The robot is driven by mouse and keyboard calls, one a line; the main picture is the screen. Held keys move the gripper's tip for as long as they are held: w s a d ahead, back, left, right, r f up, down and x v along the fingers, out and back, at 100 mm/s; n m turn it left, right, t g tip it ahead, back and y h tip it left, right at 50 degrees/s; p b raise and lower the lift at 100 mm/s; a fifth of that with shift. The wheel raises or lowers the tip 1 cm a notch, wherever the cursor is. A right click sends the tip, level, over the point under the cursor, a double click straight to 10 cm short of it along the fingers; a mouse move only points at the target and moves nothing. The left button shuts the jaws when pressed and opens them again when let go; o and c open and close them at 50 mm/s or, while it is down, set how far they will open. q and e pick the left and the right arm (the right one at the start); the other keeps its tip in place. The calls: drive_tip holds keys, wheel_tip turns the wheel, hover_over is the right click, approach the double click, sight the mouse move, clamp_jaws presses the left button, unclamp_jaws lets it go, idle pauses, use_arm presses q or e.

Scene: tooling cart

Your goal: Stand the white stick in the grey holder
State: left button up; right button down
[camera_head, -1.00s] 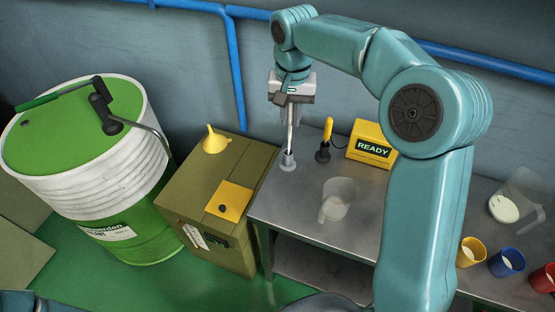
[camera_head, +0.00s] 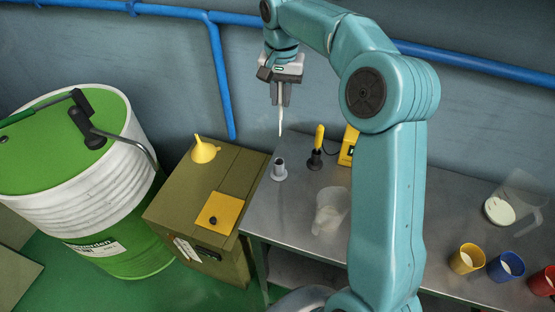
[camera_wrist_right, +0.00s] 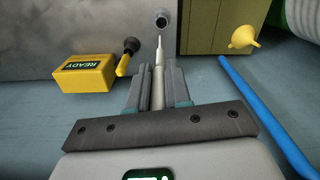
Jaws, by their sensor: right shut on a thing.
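The white stick (camera_head: 281,122) hangs upright from my right gripper (camera_head: 281,98), which is shut on its upper part. The stick also shows in the right wrist view (camera_wrist_right: 159,58), between the fingers of my right gripper (camera_wrist_right: 157,82). The grey holder (camera_head: 279,170) stands at the left end of the metal bench, its round opening facing up. In the head view the stick's lower tip is above the holder and apart from it. In the right wrist view the holder (camera_wrist_right: 161,20) shows just beyond the tip. My left gripper is not in view.
A yellow-handled tool in a black stand (camera_head: 317,148) and a yellow box (camera_head: 348,146) are right of the holder. A clear jug (camera_head: 330,212) stands in front on the bench (camera_head: 285,215). An olive crate (camera_head: 175,205) with a yellow funnel (camera_head: 204,150) is to the left.

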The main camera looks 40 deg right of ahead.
sight(280, 134)
wheel_tip(280, 134, down, 13)
drive_tip(key=shift+f+p, duration=0.1)
drive_tip(key=shift+p, duration=0.3)
drive_tip(key=f, duration=0.5)
drive_tip(key=shift+w+p, duration=0.3)
drive_tip(key=shift+a, duration=0.1)
drive_tip(key=shift+f, duration=0.25)
drive_tip(key=c, duration=1.1)
unclamp_jaws()
drive_tip(key=shift+r, duration=0.1)
drive_tip(key=shift+o, duration=0.2)
